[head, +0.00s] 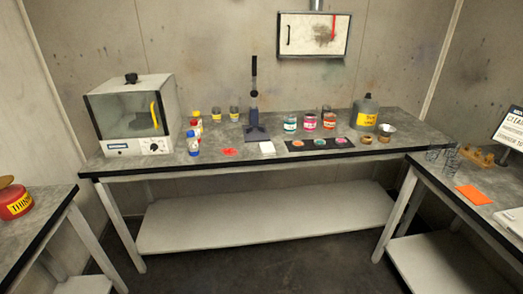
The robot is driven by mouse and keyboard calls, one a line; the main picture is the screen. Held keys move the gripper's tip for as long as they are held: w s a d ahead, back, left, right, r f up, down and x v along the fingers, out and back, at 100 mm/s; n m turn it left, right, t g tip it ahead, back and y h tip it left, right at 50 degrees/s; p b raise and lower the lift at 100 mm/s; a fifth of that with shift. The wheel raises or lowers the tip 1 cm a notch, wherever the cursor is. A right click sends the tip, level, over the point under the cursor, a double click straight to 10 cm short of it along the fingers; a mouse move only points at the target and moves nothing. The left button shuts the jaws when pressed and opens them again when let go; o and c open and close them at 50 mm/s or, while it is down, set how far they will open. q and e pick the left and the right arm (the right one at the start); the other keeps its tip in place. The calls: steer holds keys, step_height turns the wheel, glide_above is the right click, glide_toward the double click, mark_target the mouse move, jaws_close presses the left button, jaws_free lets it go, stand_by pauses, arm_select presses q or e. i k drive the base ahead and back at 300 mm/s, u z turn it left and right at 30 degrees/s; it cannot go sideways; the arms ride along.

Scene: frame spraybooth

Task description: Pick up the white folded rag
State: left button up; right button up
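A small white folded item that looks like the rag (267,148) lies flat near the front edge of the long back bench (230,163). It sits between a red patch on the left and a dark strip with paint lids on the right. Nothing covers it. Neither of my grippers is in view.
On the bench stand a white oven-like box (132,117), several small bottles, a dark upright stand (256,132), paint jars (310,122) and a grey jug (366,112). Side tables left and right (440,185) hold a red can (15,203) and an orange sheet (474,194). The middle floor is clear.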

mark_target(267, 149)
steer(key=u, duration=0.8)
steer(key=i, duration=1)
steer(key=u, duration=0.15)
